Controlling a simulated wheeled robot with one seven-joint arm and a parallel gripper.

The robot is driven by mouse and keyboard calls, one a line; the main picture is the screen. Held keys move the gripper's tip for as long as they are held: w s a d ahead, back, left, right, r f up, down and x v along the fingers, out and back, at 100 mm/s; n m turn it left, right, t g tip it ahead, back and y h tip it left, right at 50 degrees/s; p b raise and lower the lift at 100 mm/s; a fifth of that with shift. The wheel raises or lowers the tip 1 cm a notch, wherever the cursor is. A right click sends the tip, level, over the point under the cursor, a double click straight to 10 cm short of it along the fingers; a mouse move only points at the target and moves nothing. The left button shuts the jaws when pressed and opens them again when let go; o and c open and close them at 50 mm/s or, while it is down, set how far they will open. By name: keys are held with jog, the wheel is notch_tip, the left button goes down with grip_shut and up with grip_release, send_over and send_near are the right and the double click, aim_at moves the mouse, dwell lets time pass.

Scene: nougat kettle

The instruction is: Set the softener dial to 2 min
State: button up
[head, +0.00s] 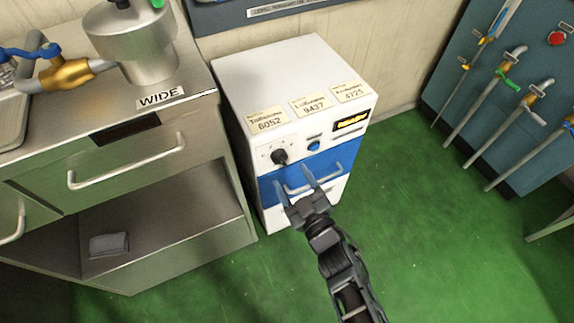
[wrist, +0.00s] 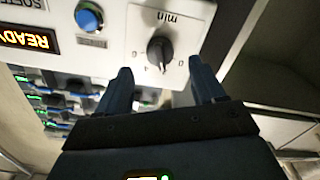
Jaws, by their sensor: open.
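The softener (head: 262,75) is a white cabinet with a blue band and handle. Its black dial (head: 280,157) sits at the left of the front panel. In the wrist view the dial (wrist: 159,52) shows upside down on a pale plate marked "min", with a light mark on its lower part; the numbers are too small to read. My gripper (head: 292,178) is open and empty, in front of the blue band and just below the dial in the head view. In the wrist view its fingertips (wrist: 160,68) lie either side of the dial, apart from it.
A blue button (head: 314,146) and a lit display (wrist: 25,39) reading "READY" are beside the dial. A drawer handle (head: 313,180) crosses the blue band. A steel counter (head: 190,88) stands close on the left. Green floor (head: 440,220) is clear on the right.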

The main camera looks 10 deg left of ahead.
jog(key=shift+v, duration=1.25)
jog(key=s+d+r+m+t+h+p, duration=0.1)
jog(key=s+d+r+m+h+p, duration=0.3)
jog(key=s+d, duration=0.5)
jog(key=s+d+r+m+t+h+p, duration=0.1)
jog(key=s+d+r+m+h+p, duration=0.15)
jog(key=s+d+r, duration=0.55)
jog(key=s+d+r+m+g+h+p, duration=0.1)
jog(key=s+d+r, duration=0.3)
jog(key=s+r, duration=0.5)
jog(key=s+d+r+m+h+p, duration=0.2)
jog(key=s+d+r+m+h, duration=0.1)
jog(key=s+r, duration=0.6)
jog(key=shift+d+r+m+g+p, duration=0.4)
jog(key=shift+d+r+m, duration=0.25)
jog(key=shift+r, duration=0.3)
